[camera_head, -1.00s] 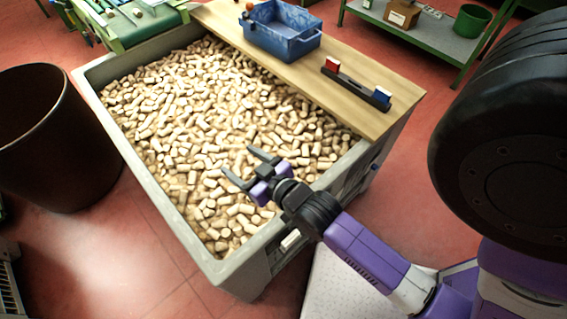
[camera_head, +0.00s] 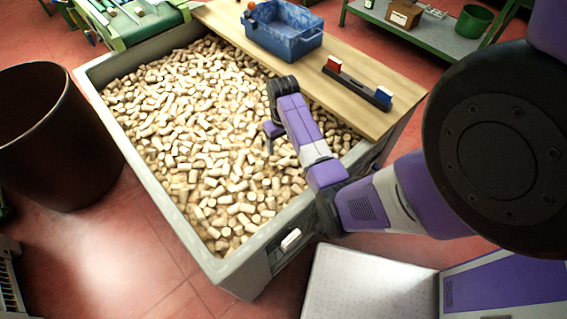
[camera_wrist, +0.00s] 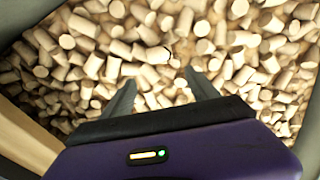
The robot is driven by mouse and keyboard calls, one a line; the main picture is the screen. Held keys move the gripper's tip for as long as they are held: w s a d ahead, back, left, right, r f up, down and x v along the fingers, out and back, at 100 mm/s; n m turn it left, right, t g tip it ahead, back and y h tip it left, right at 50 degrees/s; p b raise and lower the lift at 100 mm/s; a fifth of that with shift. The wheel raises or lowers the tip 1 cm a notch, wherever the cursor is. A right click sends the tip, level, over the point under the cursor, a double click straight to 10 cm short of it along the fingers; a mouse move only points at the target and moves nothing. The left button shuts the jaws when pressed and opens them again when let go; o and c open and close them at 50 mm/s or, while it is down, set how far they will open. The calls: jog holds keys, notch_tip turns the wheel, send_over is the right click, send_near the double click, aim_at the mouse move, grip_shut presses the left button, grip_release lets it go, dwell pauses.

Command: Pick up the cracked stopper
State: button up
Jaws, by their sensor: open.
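Many pale tan cork stoppers (camera_head: 190,130) fill a large grey bin (camera_head: 228,268). My gripper (camera_head: 270,142) is over the right-hand part of the heap, pointing down, with part of it hidden behind my wrist. In the wrist view my gripper (camera_wrist: 160,82) is open, its two dark fingers apart above the stoppers (camera_wrist: 230,40), with nothing held between them. One stopper (camera_wrist: 157,54) just beyond the fingertips shows a thin dark line at its edge. I cannot tell whether that line is a crack or a shadow, and no other stopper is clearly cracked.
A wooden board (camera_head: 345,112) spans the bin's far right side. On it stand a blue tub (camera_head: 285,42) and a dark bar with red and blue blocks (camera_head: 357,84). A dark brown barrel (camera_head: 55,140) stands left of the bin. A green-framed bench (camera_head: 435,35) is behind.

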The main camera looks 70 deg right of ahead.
aim_at(284, 161)
jog(key=shift+s+a+f, duration=0.2)
jog(key=shift+s+a, duration=0.1)
jog(key=shift+a, duration=0.1)
jog(key=shift+s+a+f, duration=0.1)
jog(key=shift+a+f, duration=0.05)
jog(key=shift+f, duration=0.15)
jog(key=shift+s+a+f, duration=0.1)
jog(key=shift+a+f, duration=0.05)
jog(key=shift+f, duration=3.4)
jog(key=c, duration=1.4)
jog(key=shift+r, duration=0.15)
